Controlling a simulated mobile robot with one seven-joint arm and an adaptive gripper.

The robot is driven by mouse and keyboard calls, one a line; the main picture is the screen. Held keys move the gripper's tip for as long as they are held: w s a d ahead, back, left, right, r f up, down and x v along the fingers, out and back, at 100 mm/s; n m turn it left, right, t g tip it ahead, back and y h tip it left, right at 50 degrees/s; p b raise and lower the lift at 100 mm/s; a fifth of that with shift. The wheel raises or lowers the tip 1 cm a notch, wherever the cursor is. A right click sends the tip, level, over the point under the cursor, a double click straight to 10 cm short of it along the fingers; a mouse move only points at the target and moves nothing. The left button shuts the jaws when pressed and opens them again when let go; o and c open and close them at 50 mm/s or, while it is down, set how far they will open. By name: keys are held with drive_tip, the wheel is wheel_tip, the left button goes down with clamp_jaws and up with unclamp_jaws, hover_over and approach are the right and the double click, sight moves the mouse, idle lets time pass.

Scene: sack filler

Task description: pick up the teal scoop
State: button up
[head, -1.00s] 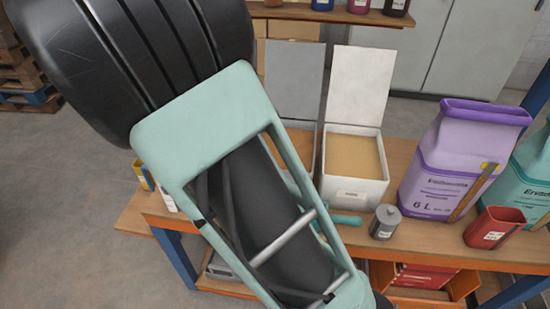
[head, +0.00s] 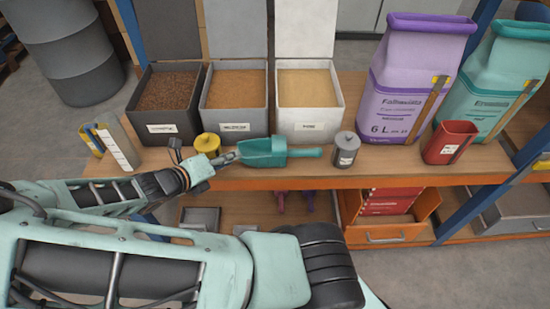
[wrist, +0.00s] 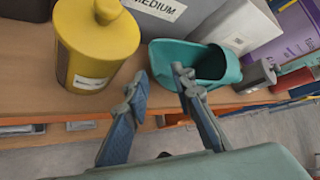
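The teal scoop (head: 265,152) lies on the wooden bench top in front of the bins, its handle pointing right in the head view. My gripper (head: 228,158) is at the scoop's left, close to its bowl end. In the wrist view my gripper (wrist: 162,90) is open, with its two fingers apart and nothing between them. The right finger overlaps the left part of the scoop's bowl (wrist: 205,62) in that view. I cannot tell whether it touches.
A yellow canister (head: 207,144) stands just left of the gripper, and a grey canister (head: 345,150) just right of the scoop's handle. Behind are open bins, the middle one a grey bin (head: 236,124). A red container (head: 450,143) and large bags stand to the right.

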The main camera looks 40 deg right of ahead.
drive_tip(key=shift+b+x, duration=0.6)
drive_tip(key=shift+x, duration=2.5)
clamp_jaws()
